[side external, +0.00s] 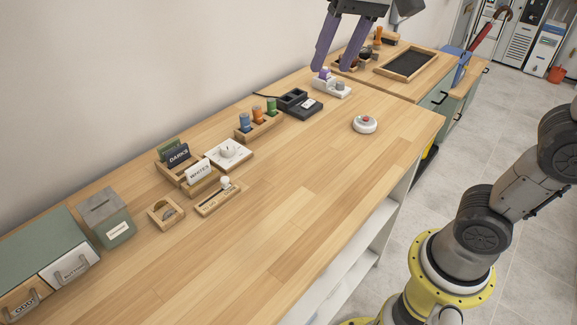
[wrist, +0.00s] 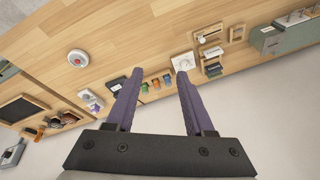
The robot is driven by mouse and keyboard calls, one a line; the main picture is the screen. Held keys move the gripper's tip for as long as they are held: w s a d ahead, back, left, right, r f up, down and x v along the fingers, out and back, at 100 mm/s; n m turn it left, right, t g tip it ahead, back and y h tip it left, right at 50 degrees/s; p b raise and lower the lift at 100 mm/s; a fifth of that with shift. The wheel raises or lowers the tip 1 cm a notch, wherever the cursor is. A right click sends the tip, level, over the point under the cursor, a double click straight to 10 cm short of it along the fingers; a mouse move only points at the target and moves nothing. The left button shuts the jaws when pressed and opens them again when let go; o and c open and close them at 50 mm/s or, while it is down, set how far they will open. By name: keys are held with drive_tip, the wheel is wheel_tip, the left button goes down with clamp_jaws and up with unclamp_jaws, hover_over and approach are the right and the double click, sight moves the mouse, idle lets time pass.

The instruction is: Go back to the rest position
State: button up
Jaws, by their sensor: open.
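My gripper (side external: 322,60) is at the top of the side external view, raised above the back of the wooden counter (side external: 290,190) near the wall. Its two purple fingers are spread apart with nothing between them. In the wrist view, my gripper (wrist: 158,72) shows the same two fingers wide apart and empty, with the counter beyond them. A white round button with a red centre (side external: 365,124) sits on the counter's right part, clear of the gripper; it also shows in the wrist view (wrist: 77,58).
A wooden rack with coloured bottles (side external: 258,121), a black device (side external: 299,103), a white holder (side external: 331,87), a dial (side external: 228,152), card stands (side external: 186,165) and a grey-green box (side external: 106,217) line the back. A black-topped tray (side external: 407,64) lies beyond. The counter's front is clear.

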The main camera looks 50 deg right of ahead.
drive_tip(key=s+d+f+n+t, duration=0.1)
drive_tip(key=s+d+f+n, duration=0.1)
drive_tip(key=s+f, duration=0.4)
drive_tip(key=s+d+f+n+t, duration=0.1)
drive_tip(key=s+f+n, duration=0.2)
drive_tip(key=s+f, duration=0.4)
drive_tip(key=shift+s+d, duration=0.4)
drive_tip(key=shift+s, duration=0.1)
drive_tip(key=shift+r, duration=0.1)
idle(1.6)
